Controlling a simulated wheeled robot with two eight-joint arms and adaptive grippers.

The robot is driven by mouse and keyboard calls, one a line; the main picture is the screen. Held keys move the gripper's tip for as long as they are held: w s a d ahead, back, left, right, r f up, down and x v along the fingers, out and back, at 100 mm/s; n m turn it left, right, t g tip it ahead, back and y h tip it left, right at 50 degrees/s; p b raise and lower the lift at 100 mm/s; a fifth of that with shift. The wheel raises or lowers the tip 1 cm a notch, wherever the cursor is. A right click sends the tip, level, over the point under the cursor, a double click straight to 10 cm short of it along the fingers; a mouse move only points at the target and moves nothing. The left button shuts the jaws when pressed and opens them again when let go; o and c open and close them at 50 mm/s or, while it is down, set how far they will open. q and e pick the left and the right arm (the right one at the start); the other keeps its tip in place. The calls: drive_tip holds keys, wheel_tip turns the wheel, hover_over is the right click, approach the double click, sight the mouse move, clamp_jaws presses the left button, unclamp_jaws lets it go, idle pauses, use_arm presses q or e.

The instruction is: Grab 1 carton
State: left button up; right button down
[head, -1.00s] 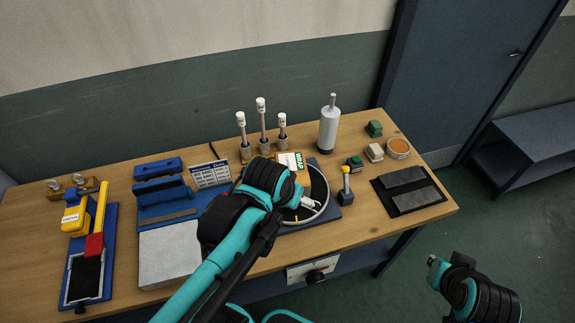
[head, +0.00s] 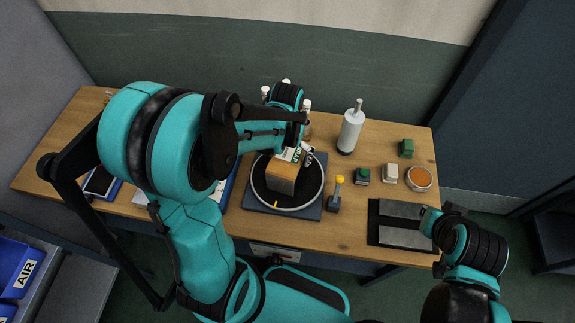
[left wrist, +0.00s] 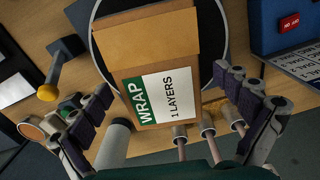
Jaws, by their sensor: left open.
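A brown carton (head: 283,178) with a green and white label reading WRAP, 1 LAYERS stands on the round dark turntable (head: 258,190). My left gripper (head: 306,154) is at the carton's far, labelled end and partly hidden by my own arm. In the left wrist view the carton (left wrist: 150,35) fills the upper middle. The left gripper (left wrist: 165,84) is open there, one finger on each side of the carton's label end, with gaps visible.
A yellow-knobbed lever (head: 335,193) stands right of the turntable. Behind it are a grey cylinder (head: 351,132), a green button box (head: 362,175) and an orange-topped round dish (head: 419,178). White-capped posts stand close behind the carton. A dark mat (head: 385,232) lies front right.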

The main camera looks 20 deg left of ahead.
use_arm(q)
wheel_tip(320, 180, down, 5)
drive_tip(key=shift+s+d+f+b, duration=0.1)
drive_tip(key=shift+f+b, duration=0.1)
drive_tip(key=shift+b, duration=0.5)
drive_tip(key=shift+r, duration=0.1)
drive_tip(key=c, duration=1.9)
